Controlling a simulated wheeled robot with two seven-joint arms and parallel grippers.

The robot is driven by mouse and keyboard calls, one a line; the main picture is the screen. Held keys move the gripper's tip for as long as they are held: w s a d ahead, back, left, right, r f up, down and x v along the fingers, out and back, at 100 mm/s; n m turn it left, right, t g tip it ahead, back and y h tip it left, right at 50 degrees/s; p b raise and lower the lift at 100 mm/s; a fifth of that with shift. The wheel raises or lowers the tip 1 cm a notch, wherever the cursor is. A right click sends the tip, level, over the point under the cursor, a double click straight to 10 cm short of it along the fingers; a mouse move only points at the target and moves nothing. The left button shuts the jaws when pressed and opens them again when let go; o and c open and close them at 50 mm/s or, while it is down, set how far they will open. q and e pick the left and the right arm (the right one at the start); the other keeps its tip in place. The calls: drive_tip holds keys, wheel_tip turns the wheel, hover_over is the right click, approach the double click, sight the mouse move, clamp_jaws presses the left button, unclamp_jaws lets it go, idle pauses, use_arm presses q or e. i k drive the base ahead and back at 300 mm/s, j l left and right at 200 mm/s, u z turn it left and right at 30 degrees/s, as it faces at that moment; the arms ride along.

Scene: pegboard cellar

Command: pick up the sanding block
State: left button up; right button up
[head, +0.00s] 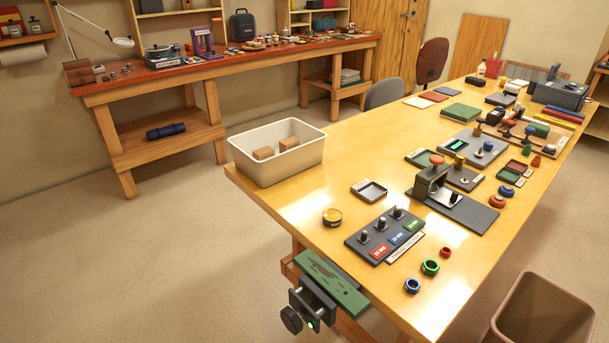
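I cannot pick out a sanding block for certain. Two plain tan blocks, one on the left (263,153) and one on the right (289,143), lie inside a white tub (277,167) at the table's left corner. Their lower parts are hidden by the tub wall, and I cannot tell whether either is a sanding block. A flat green block (461,112) lies farther back on the yellow table (320,213). Neither of my grippers is in view.
A green-and-black vise-like fixture (318,300) juts from the table's near edge. A switch panel (384,236), a small tray (369,191) and a black stand (452,208) occupy the table's front. A brown bin (543,310) stands at right. The floor at left is clear.

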sight(542, 131)
drive_tip(key=z, duration=1.45)
